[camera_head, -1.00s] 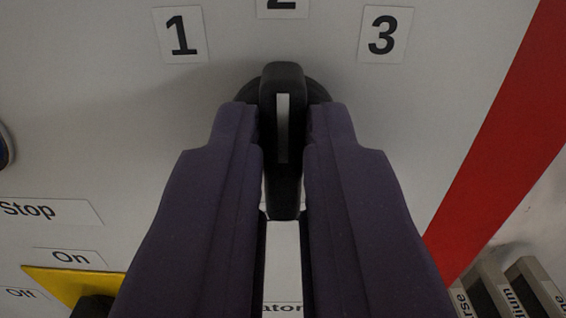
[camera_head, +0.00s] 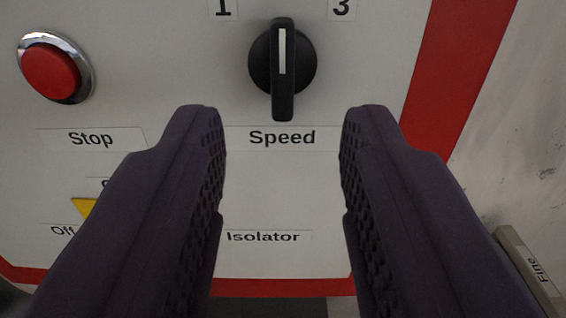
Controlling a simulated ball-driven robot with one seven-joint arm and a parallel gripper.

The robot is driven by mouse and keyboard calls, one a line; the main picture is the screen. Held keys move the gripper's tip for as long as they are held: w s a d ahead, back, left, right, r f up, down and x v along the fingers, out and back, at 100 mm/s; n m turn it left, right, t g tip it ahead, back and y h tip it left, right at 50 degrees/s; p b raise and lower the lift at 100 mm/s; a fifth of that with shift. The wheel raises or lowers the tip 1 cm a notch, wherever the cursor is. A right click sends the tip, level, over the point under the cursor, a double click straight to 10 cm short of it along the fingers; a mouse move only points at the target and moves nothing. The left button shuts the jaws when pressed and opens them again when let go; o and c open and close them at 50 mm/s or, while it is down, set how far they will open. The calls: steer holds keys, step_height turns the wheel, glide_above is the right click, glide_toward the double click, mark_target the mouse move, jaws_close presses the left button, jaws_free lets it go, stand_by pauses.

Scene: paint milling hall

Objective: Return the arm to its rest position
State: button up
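My gripper (camera_head: 282,112) is open and empty in front of a pale control panel, its two dark purple fingers spread wide. Between and beyond the fingertips is a black speed knob (camera_head: 283,70), with its white pointer line upright. The knob stands clear of both fingers. A label reading Speed (camera_head: 282,138) is below it. The number labels 1 (camera_head: 223,8) and 3 (camera_head: 341,8) are cut by the top edge. My arm's links are not in view.
A red stop button (camera_head: 50,72) in a chrome ring sticks out at the upper left. A yellow plate (camera_head: 84,209) is partly behind the left finger. An Isolator label (camera_head: 263,237) is lower down. A block marked Fine (camera_head: 537,268) is at the lower right, beside the panel's red border (camera_head: 450,70).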

steer(key=shift+s, duration=0.25)
steer(key=w+r+h+b, duration=0.3)
steer(key=w+r+b, duration=0.3)
steer(key=r, duration=0.1)
steer(key=a+r+g+b, duration=0.1)
steer(key=a+r+b, duration=0.5)
steer(key=r, duration=0.4)
steer(key=s+a+r+g+y+b, duration=0.1)
steer(key=s+a+r+y+b, duration=0.1)
steer(key=s+a+r, duration=0.7)
steer(key=s+a, duration=0.2)
steer(key=s, duration=0.1)
steer(key=shift+s+a+r+g, duration=0.15)
steer(key=shift+s+r+g, duration=0.15)
steer(key=shift+s, duration=0.1)
steer(key=shift+f, duration=0.1)
